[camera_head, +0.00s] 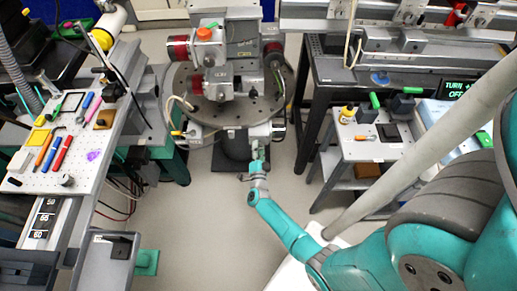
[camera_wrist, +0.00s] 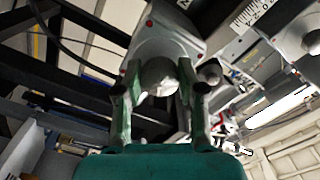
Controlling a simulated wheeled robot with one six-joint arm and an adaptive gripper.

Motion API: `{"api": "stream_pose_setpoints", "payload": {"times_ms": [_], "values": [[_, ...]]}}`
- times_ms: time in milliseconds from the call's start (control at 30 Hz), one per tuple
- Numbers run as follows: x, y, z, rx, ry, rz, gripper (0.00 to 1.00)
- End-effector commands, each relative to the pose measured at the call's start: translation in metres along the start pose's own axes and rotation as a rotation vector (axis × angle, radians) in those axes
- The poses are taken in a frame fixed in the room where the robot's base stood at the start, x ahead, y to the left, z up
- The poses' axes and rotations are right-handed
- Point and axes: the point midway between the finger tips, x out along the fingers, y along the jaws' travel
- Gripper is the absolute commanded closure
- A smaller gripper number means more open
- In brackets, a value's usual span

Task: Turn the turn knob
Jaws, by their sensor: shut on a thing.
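In the wrist view the turn knob (camera_wrist: 159,76) is a round, pale metallic knob on the face of a grey box (camera_wrist: 185,30). It sits between the two fingers of my gripper (camera_wrist: 160,88), one on each side, and they are shut on it. In the head view my gripper (camera_head: 255,153) reaches up to the front of the grey box (camera_head: 262,132) below the round stage. The knob itself is hidden or too small to make out there.
A round perforated stage (camera_head: 177,85) with instruments stands above the gripper. A pegboard bench (camera_head: 30,182) with tools is at left. A small table (camera_head: 360,150) with blocks and a display (camera_head: 467,89) reading "TURN" and "OFF" are at right. The floor (camera_head: 215,220) between is clear.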

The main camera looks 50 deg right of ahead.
Motion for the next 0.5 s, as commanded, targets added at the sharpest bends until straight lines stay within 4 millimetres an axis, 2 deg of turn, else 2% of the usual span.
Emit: {"api": "stream_pose_setpoints", "payload": {"times_ms": [200,500], "values": [[0.0008,-0.0009,-0.0006,0.132,0.002,0.0,0.96],[0.0008,-0.001,-0.0008,0.221,0.002,0.0,0.95]]}}
